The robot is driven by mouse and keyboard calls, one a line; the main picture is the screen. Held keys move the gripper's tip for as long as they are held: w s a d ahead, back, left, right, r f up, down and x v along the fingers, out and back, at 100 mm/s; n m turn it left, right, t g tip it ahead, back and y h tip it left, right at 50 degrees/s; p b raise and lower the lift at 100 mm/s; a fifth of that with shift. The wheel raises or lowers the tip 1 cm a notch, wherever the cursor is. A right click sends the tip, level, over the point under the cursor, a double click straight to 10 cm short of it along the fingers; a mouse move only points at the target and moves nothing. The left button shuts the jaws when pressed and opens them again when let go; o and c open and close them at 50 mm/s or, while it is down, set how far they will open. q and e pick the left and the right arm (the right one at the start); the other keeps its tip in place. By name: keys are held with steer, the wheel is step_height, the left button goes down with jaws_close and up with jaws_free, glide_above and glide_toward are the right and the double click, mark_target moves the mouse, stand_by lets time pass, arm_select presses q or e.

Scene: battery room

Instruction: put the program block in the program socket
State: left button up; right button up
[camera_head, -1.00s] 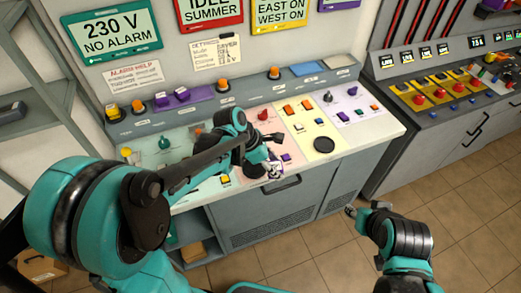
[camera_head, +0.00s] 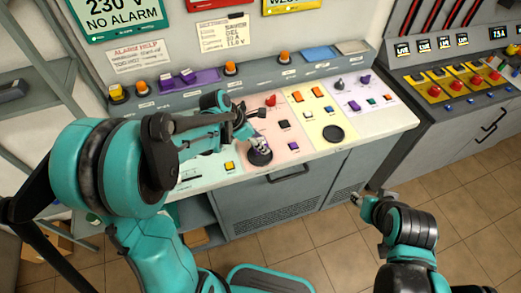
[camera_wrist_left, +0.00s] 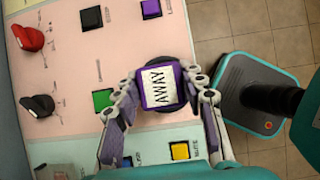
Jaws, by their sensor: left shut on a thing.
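My left gripper (camera_head: 261,146) is shut on the program block (camera_wrist_left: 157,87), a purple-sided block with a white top reading AWAY. The wrist view shows the block between the two fingers (camera_wrist_left: 160,98). A dark round disc (camera_wrist_left: 178,73) on the pink panel shows behind the block; it also shows in the head view (camera_head: 260,158), below the fingers. It may be the program socket, but no label is readable. I cannot tell whether the block touches it. My right gripper (camera_head: 356,198) is low in front of the desk, and its opening is unclear.
The pink panel (camera_head: 283,150) carries a red knob (camera_head: 270,100), a black button (camera_head: 284,124) and a purple button (camera_head: 293,146). A yellow panel (camera_head: 318,118) with another dark disc (camera_head: 333,134) lies to its right. Purple holders (camera_head: 187,75) stand on the back ledge.

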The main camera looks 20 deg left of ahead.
arm_select(q)
step_height(320, 180, down, 4)
steer(key=shift+b, duration=0.75)
steer(key=shift+r, duration=0.1)
steer(key=o, duration=1.2)
